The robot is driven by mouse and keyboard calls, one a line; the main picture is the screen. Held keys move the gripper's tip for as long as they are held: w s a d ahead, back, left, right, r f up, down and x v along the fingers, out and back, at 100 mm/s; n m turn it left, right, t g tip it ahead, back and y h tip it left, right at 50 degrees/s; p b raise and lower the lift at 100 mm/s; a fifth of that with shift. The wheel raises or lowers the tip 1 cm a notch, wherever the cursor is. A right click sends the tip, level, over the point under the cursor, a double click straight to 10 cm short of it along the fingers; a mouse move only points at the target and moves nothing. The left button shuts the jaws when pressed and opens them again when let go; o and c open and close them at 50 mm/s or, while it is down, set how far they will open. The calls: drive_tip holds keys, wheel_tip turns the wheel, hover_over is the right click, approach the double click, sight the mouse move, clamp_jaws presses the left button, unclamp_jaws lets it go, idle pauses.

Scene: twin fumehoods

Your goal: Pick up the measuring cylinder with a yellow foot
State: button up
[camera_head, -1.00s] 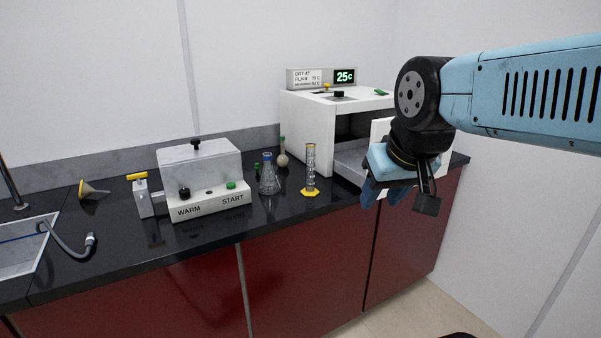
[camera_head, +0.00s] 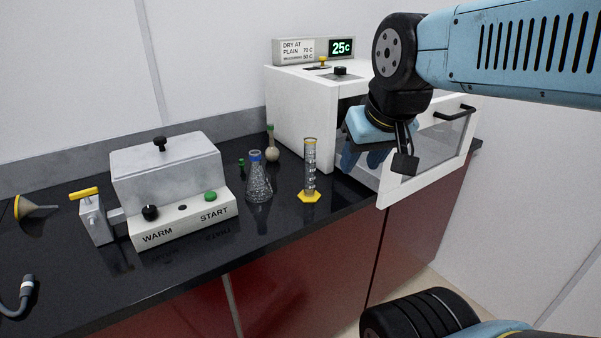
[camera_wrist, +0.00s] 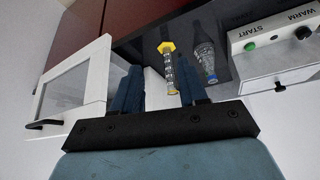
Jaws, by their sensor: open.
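The measuring cylinder with a yellow foot (camera_head: 310,170) stands upright on the black counter, near its front edge, between the conical flask and the white oven. It also shows in the wrist view (camera_wrist: 169,72), upside down in the picture, between and beyond my fingers. My gripper (camera_head: 365,160) is open and empty, to the right of the cylinder and in front of the oven, apart from the cylinder. In the wrist view my gripper (camera_wrist: 160,90) has its two dark blue fingers spread. Nothing hides the cylinder in the head view.
A conical flask (camera_head: 258,180) stands left of the cylinder, with a round flask (camera_head: 273,145) behind. The white oven (camera_head: 300,115) has its door (camera_head: 430,150) open beside my gripper. A WARM/START device (camera_head: 170,195) stands further left. A funnel (camera_head: 35,210) lies at far left.

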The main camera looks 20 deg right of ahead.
drive_tip(key=o, duration=0.3)
drive_tip(key=shift+w+f, duration=0.1)
drive_tip(key=shift+w, duration=0.1)
drive_tip(key=shift+o, duration=0.7)
drive_tip(key=shift+w+f+n+g+h, duration=0.2)
drive_tip(key=shift+w+n+g+h, duration=0.1)
drive_tip(key=shift+n+g, duration=0.15)
drive_tip(key=n+g+h, duration=0.1)
drive_tip(key=n+h, duration=1.1)
drive_tip(key=n, duration=0.8)
approach(310, 169)
drive_tip(key=shift+h, duration=0.3)
drive_tip(key=shift+w+a+f+x, duration=0.2)
drive_tip(key=shift+f+x, duration=0.15)
drive_tip(key=shift+x, duration=1.9)
drive_tip(key=shift+w+a+f+x, duration=0.2)
drive_tip(key=shift+f+x, duration=0.15)
drive_tip(key=shift+x, duration=1.9)
drive_tip(key=shift+w+a+f+x, duration=0.25)
drive_tip(key=shift+f+x, duration=0.1)
drive_tip(key=shift+x, duration=1.9)
